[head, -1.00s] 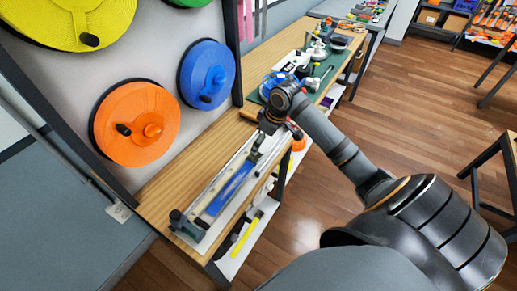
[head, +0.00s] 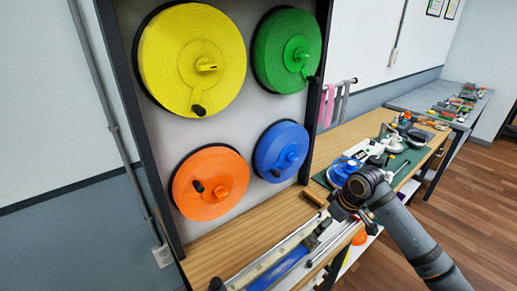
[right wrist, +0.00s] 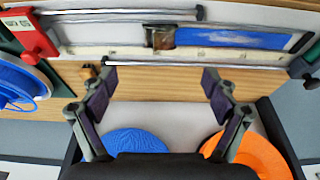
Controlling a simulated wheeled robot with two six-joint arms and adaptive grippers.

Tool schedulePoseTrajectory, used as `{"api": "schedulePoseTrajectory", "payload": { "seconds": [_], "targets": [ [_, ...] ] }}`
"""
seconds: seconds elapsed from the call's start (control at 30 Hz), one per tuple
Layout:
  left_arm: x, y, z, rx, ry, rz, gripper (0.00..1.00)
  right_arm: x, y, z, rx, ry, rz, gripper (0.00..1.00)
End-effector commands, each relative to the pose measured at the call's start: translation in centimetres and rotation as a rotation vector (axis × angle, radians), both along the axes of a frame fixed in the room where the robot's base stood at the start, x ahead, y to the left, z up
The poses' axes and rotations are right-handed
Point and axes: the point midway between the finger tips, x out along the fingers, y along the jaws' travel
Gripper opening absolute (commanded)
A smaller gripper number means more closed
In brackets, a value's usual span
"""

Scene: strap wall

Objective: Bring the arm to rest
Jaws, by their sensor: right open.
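My right arm (head: 415,240) reaches in from the lower right in the head view. My right gripper (head: 340,208) is above the wooden bench, in front of the wall panel. In the right wrist view the right gripper (right wrist: 157,80) has its two fingers wide apart with nothing between them. Below the gap are the bench top and its long tools. My left gripper is in neither view.
The panel carries yellow (head: 170,55), green (head: 285,45), orange (head: 222,190) and blue (head: 268,160) reels. A long blue-bodied tool (head: 285,268) lies on the wooden bench (head: 235,238). A green mat (head: 400,160) with several items lies farther along.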

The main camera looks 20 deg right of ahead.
Motion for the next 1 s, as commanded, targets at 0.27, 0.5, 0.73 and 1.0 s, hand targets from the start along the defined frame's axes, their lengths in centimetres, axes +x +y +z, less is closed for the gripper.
{"api": "schedulePoseTrajectory", "payload": {
  "seconds": [0.27,0.5,0.73,1.0],
  "targets": [
    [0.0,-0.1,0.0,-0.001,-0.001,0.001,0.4,-5.0,5.8,-7.0,-0.012,0.004,-0.02,0.87],
    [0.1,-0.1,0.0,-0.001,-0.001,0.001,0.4,-11.1,9.6,-10.3,-0.032,-0.024,-0.135,0.87],
    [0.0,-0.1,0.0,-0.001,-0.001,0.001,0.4,-16.1,10.2,-10.7,-0.068,-0.035,-0.279,0.87],
    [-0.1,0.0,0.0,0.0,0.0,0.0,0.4,-16.3,9.2,-16.3,-0.097,-0.012,-0.336,0.87]
  ]
}}
